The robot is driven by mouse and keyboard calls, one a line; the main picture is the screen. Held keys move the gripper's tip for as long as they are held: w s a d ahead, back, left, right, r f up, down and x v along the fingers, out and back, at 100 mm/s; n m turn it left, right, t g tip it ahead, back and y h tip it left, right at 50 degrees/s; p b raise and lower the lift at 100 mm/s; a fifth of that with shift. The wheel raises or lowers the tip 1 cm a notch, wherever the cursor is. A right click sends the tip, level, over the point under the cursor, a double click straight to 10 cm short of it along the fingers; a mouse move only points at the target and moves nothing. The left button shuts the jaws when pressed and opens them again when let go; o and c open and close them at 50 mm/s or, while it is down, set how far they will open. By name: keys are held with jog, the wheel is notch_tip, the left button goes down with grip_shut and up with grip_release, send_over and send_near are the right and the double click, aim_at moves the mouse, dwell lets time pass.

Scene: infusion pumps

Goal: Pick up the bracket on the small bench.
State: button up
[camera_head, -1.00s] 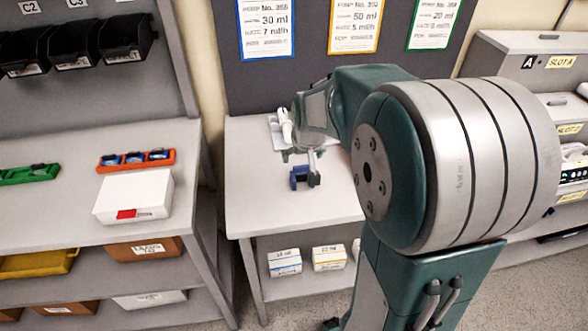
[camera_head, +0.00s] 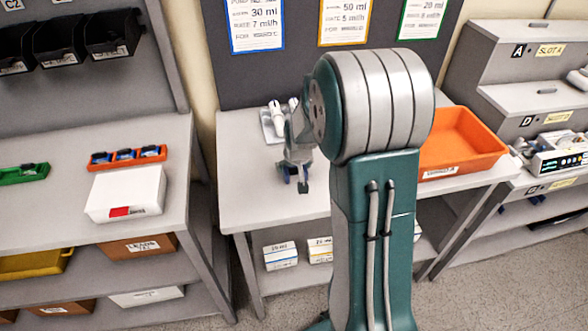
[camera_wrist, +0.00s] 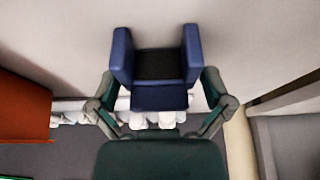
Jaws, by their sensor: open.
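The bracket (camera_wrist: 160,97) is a dark blue U-shaped piece with two raised side walls, and it fills the upper middle of the wrist view. In the head view only a little of its blue (camera_head: 286,172) shows, because my gripper (camera_head: 296,180) covers most of it. It is on the small bench (camera_head: 240,195). In the wrist view my gripper (camera_wrist: 158,80) is open, with one finger on each side of the bracket. The fingers reach the bracket's near part. I cannot tell whether either finger touches it.
An orange bin (camera_head: 462,140) stands on the bench's right side. A grey tray (camera_head: 267,127) with white items lies behind the bracket. A shelf unit on the left holds a white box (camera_head: 125,190). A pump rack (camera_head: 510,95) stands at right. The bench's front left is clear.

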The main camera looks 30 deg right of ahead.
jog(key=shift+d, duration=0.1)
jog(key=c, duration=0.9)
